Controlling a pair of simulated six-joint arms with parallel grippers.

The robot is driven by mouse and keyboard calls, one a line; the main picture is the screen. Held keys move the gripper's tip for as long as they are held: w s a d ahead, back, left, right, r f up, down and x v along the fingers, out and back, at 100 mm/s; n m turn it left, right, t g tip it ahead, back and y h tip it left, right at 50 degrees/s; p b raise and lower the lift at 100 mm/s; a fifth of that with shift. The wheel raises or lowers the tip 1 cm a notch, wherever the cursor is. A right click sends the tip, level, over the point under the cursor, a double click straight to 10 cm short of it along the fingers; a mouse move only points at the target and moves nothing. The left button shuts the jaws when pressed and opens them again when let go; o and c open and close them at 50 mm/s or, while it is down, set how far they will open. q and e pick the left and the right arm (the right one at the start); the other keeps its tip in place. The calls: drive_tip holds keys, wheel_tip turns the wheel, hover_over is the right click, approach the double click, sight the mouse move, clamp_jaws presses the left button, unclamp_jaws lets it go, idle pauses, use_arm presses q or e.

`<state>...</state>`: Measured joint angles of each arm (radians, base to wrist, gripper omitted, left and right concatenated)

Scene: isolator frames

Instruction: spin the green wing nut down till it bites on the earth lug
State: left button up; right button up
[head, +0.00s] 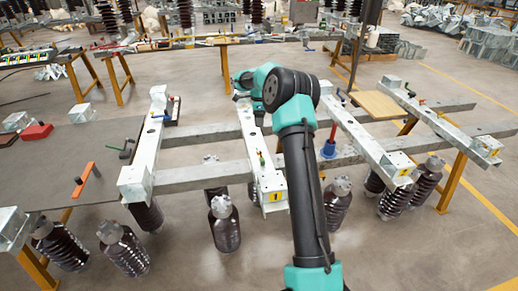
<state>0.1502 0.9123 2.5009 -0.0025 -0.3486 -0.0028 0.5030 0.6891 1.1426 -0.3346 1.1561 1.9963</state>
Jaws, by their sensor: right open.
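My right arm rises from the bottom middle and bends left at a dark round joint. Its gripper (243,86) is small in the picture, at the far end of the middle pale steel beam (254,130). It is open, and its fingertips are partly hidden by my own wrist. I cannot make out anything between them. A small green and yellow fitting (262,159) stands on the middle beam nearer to me; I cannot tell whether it is the green wing nut. The earth lug cannot be made out. My left gripper is not in view.
Pale cross beams join the frame, with dark ribbed insulators (224,224) below. A blue and red tool (328,148) stands right of my arm. A wooden board (380,106) lies further right. A grey table (60,165) at left holds an orange bar (84,180) and red block (37,131).

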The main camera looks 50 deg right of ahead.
sight(259, 151)
drive_tip(key=m, duration=2.8)
drive_tip(key=shift+f, duration=0.1)
wheel_tip(259, 151, down, 17)
drive_tip(key=shift+f, duration=0.15)
idle(0.4)
drive_tip(key=shift+c, duration=0.4)
